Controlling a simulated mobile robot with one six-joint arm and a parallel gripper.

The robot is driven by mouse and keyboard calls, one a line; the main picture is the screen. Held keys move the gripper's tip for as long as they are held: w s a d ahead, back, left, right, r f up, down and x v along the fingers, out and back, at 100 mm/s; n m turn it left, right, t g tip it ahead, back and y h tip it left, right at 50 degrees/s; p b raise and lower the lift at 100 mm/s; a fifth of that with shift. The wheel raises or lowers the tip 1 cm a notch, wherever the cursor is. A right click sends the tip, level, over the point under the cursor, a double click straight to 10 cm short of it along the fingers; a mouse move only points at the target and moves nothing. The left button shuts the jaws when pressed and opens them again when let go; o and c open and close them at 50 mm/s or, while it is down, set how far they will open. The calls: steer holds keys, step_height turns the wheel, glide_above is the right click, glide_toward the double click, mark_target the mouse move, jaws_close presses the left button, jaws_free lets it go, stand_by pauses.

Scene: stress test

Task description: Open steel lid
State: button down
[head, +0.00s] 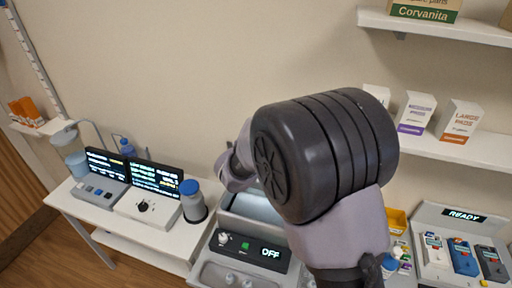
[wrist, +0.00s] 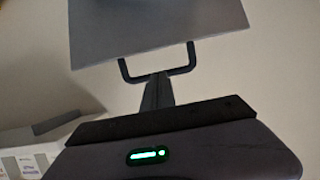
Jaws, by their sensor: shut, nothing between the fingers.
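The steel lid (wrist: 155,30) is a flat grey panel at the top of the wrist view, with its upper part cut off. A black bar handle (wrist: 190,58) is on its lower edge. My gripper (wrist: 157,78) is shut, its dark fingers together at the middle of the handle. Nothing shows gripped between them, and I cannot tell whether they touch the handle. In the head view, a grey bench unit (head: 246,246) with a knob, a green button and a display reading OFF stands below my arm. My arm hides part of it and my fingertips there.
Left of the unit, a white table (head: 125,212) carries two devices with dark screens and a blue-capped bottle (head: 193,202). On the right are a yellow bin (head: 396,219) and a READY station (head: 462,240). Wall shelves (head: 455,150) hold boxes above them.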

steer(key=w+p, duration=0.1)
steer(key=p, duration=0.1)
steer(key=w+d+r+g+p, duration=0.1)
steer(key=p, duration=0.1)
steer(key=shift+w, duration=0.1)
steer(key=shift+w+f+g+p, duration=0.3)
steer(key=shift+w+p, duration=0.1)
steer(key=shift+p, duration=0.25)
